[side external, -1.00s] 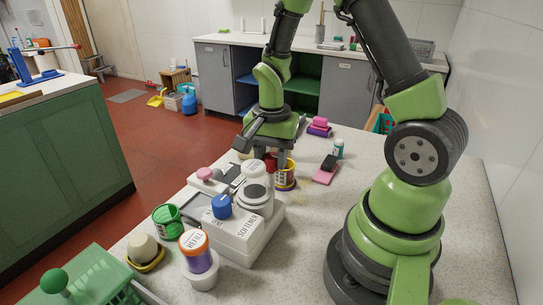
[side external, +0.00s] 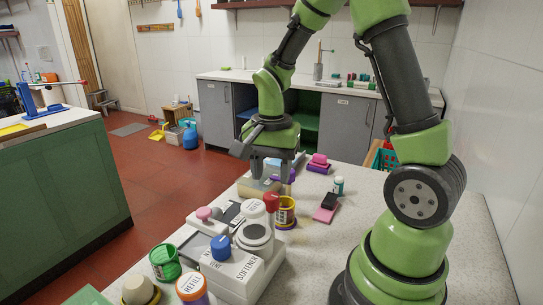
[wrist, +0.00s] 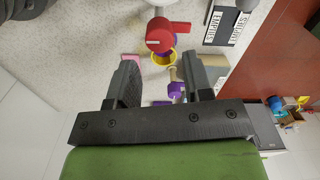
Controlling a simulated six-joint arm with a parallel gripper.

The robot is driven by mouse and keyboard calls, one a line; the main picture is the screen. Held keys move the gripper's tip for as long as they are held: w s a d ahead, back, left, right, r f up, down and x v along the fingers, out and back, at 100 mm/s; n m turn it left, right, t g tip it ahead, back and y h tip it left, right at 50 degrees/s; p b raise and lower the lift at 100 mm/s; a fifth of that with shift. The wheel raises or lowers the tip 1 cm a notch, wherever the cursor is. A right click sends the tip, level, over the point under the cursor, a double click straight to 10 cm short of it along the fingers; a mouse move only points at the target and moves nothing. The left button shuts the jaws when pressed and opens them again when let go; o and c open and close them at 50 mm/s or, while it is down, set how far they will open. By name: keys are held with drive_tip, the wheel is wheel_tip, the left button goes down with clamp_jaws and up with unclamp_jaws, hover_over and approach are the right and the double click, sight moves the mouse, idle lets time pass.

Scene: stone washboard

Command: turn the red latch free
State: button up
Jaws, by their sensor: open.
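The red latch (side external: 272,202) is a red knob on the white softener dispenser (side external: 240,268), beside its white round cap. In the wrist view the red latch (wrist: 160,36) has a round head and a short arm pointing right. My gripper (side external: 274,178) is open and empty, above and behind the latch in the side view. In the wrist view the latch lies beyond the fingertips of my gripper (wrist: 164,72), apart from them. The latch's lower part is hidden.
A yellow-rimmed cup (side external: 285,213) stands right beside the latch. A green tin (side external: 164,262) stands left. Pink and black blocks (side external: 326,208) lie right, with bare counter around them.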

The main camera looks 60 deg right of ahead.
sight(272, 195)
wheel_tip(272, 195, up, 4)
drive_tip(key=shift+r, duration=0.1)
idle(0.4)
drive_tip(key=s+a+r+n+t+y, duration=0.2)
drive_tip(key=s+a+r+n+t, duration=0.5)
drive_tip(key=s+a+r+n, duration=0.3)
drive_tip(key=shift+s+a+n, duration=0.15)
drive_tip(key=shift+a+n, duration=0.1)
drive_tip(key=shift+n, duration=0.55)
